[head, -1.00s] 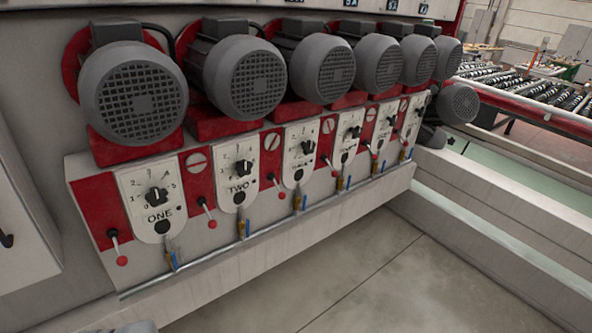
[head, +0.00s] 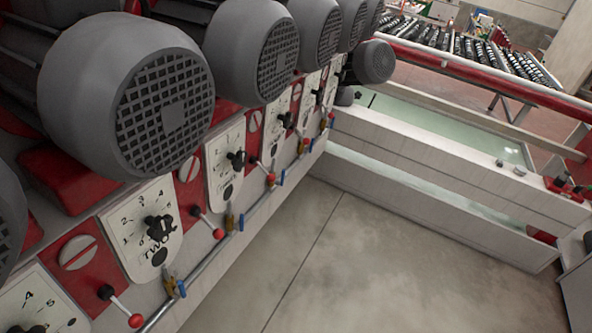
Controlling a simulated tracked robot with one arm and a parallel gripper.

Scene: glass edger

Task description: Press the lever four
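A row of white dial panels with black knobs runs away from me along the machine front. The nearest fully visible panel (head: 152,228) reads TWO. The third panel (head: 225,160) and the fourth panel (head: 284,122) follow; their labels are unreadable. Short levers with red ball ends sit between panels. One lever (head: 135,320) is left of TWO, another lever (head: 218,233) between the second and third panels. The lever (head: 271,179) between the third and fourth panels seems to be lever four by position. My gripper is not in view.
Large grey motors (head: 150,100) jut out above the panels. Blue-handled valves (head: 181,288) and a thin pipe (head: 205,258) run below the levers. The concrete floor (head: 340,265) is clear. A white trough (head: 430,180) closes off the far side.

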